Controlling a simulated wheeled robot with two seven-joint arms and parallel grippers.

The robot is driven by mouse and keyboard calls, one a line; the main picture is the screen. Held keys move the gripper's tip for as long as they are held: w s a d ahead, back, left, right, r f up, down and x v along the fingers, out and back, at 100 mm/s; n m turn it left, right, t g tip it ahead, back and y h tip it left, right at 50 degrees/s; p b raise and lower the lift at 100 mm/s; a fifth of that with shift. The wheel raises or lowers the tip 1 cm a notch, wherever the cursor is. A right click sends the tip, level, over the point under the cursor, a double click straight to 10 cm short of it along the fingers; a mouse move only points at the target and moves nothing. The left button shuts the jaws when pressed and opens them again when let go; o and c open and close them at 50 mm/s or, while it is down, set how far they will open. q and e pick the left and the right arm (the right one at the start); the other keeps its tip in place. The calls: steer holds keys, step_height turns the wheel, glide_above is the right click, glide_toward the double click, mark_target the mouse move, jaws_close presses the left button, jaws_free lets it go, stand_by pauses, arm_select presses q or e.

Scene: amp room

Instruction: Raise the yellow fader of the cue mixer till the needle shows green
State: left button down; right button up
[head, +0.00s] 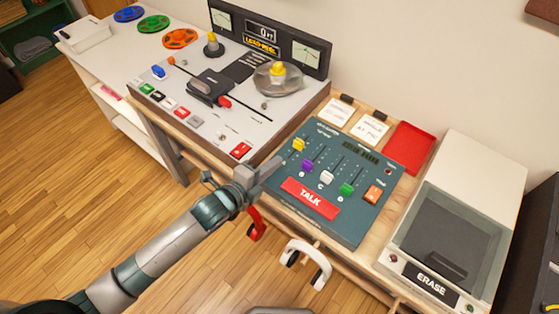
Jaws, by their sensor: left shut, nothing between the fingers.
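The cue mixer (350,218) is a teal console on the wooden desk. Its yellow fader (299,145) is at the left, near the far left edge of the panel. A purple fader (307,166), a white fader (327,178) and a green fader (347,189) sit to its right. My left gripper (272,167) is shut and empty, just left of and nearer than the yellow fader, with a visible gap. A dark display strip (360,152) lies at the mixer's back; I cannot make out a needle on it. My right gripper is out of view.
The red TALK bar (310,198) lies near the mixer's front. A tape deck (215,95) with two needle meters stands at left, an ERASE unit (450,240) at right. Red (257,224) and white (308,261) headphones hang at the desk's front. A red tray (409,146) lies behind.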

arm_select(q)
steer(key=shift+b+v, duration=0.5)
steer(key=shift+v, duration=2.45)
